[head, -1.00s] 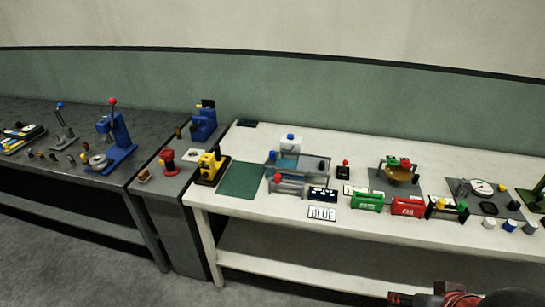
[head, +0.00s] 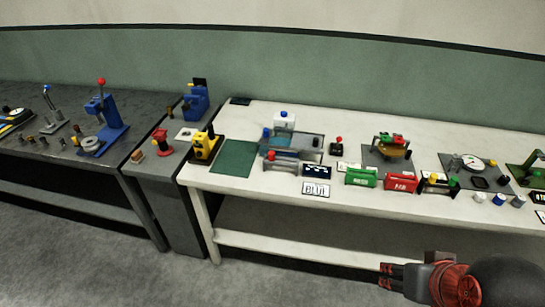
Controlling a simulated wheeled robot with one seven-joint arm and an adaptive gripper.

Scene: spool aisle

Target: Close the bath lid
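The bath (head: 290,143) is a small grey tray-like unit on the white bench, with a blue patch inside its left part. A grey panel with a dark knob lies at its right part; at this size I cannot tell whether that is the lid or how far it covers. A white block with a blue cap (head: 284,121) stands behind the bath. My gripper (head: 388,276) is low at the right, in front of the white bench and well apart from the bath. It points left, and its fingers are too small and dark to tell their opening.
The white bench (head: 226,190) has a green mat (head: 234,158) left of the bath. A sign plate (head: 316,188), a green box (head: 360,177) and a red box (head: 401,182) line the front. A grey bench (head: 70,168) with presses stands left. Floor in front is clear.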

